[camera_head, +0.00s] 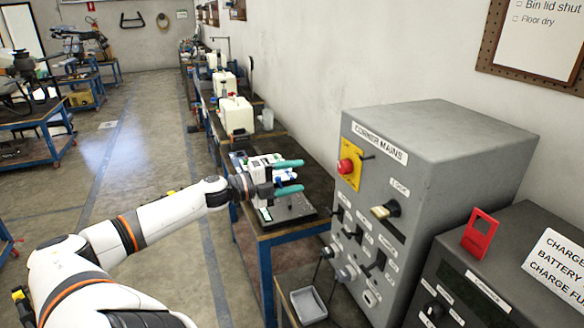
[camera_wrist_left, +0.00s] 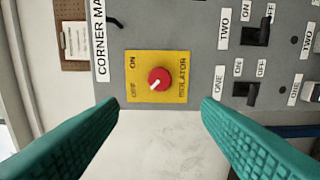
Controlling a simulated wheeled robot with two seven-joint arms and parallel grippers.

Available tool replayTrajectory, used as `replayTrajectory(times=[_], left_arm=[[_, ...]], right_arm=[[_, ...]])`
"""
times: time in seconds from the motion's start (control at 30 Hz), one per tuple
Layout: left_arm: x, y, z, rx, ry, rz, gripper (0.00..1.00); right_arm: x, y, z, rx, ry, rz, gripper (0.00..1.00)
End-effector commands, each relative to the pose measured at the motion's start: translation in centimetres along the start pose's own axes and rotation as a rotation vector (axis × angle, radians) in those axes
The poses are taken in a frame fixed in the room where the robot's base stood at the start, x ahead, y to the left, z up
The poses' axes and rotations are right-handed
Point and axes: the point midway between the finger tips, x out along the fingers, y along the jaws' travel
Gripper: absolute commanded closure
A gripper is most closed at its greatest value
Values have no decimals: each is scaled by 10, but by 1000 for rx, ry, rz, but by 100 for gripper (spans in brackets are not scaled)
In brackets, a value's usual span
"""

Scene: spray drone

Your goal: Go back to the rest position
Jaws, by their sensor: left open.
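My left gripper (camera_head: 289,182) has two teal fingers, spread apart with nothing between them. In the head view it is stretched out over the blue-framed bench, to the left of the grey cabinet labelled CORNER MAINS (camera_head: 455,140). In the left wrist view the open fingers (camera_wrist_left: 160,112) frame the yellow plate (camera_wrist_left: 140,90) with its red rotary switch (camera_wrist_left: 159,78), apart from it. The same red switch (camera_head: 346,167) shows on the cabinet's front in the head view. My right gripper is in neither view.
A dark cabinet (camera_head: 500,270) with a red tag (camera_head: 480,234) stands at the front right. A small grey tray (camera_head: 308,304) is below the CORNER MAINS cabinet. Benches with white tanks (camera_head: 237,115) line the wall. The floor (camera_head: 150,165) at left centre is clear.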

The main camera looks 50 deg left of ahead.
Motion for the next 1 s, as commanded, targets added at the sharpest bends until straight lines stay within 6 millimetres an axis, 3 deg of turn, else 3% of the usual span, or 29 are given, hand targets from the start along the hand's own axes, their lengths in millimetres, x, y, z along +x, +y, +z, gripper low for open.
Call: replayTrajectory(times=[0.4,0.53,0.67,0.83,1.0], left_arm=[[0,-1,0,-2,2,0,41],[-8,-18,-13,-37,47,-7,41],[-31,-68,-41,-134,170,-31,41],[-74,-160,-72,-302,369,-82,41],[-117,-257,-78,-463,545,-148,41]], right_arm=[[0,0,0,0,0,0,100],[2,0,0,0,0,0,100],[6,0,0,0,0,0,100],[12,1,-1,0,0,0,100],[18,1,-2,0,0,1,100]])
